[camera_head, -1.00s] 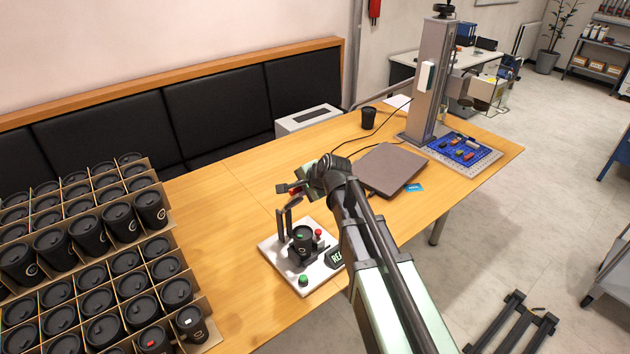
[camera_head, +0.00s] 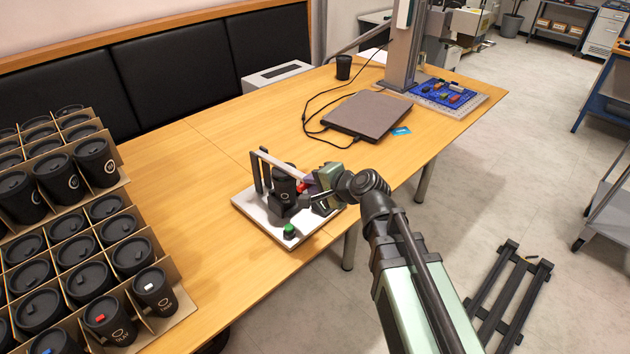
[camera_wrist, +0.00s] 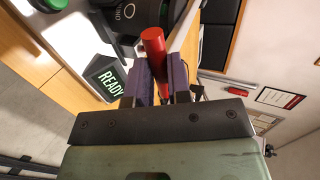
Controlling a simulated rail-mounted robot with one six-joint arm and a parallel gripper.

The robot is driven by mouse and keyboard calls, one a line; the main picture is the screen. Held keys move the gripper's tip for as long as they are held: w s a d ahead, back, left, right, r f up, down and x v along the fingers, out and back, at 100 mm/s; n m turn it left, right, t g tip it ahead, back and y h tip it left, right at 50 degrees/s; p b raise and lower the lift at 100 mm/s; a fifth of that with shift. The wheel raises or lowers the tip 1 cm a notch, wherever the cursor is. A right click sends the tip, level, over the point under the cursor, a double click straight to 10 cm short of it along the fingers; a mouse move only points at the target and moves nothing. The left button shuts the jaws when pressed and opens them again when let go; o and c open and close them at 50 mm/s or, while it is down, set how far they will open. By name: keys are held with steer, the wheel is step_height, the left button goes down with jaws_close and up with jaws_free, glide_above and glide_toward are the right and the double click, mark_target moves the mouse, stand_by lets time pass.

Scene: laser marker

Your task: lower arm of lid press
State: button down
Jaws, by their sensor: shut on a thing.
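The lid press has a white base (camera_head: 248,207), dark upright posts and a pale press arm (camera_head: 275,158) that slopes slightly down to the right, over a black cup (camera_head: 284,190). The press arm ends in a red handle (camera_wrist: 154,50). My gripper (camera_head: 308,186) is at that end, right of the cup. In the wrist view, its purple pads (camera_wrist: 158,82) are shut around the red handle. Whether the arm presses fully on the cup's lid is hard to tell.
A green button (camera_head: 289,230) sits at the base's front. A display reading READY (camera_wrist: 106,78) stands beside the cup. Boxes of black cups (camera_head: 95,250) fill the left. A closed laptop (camera_head: 367,115) and a blue board (camera_head: 447,95) lie farther back. Bare table surrounds the press.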

steer(key=f, duration=0.1)
steer(key=f+b, duration=0.1)
steer(key=b, duration=0.1)
steer(key=shift+s+f, duration=0.25)
steer(key=shift+f, duration=0.15)
steer(key=shift+d+f, duration=0.1)
steer(key=c, duration=1.1)
jaws_free()
steer(key=shift+o, duration=0.2)
steer(key=shift+w, duration=0.1)
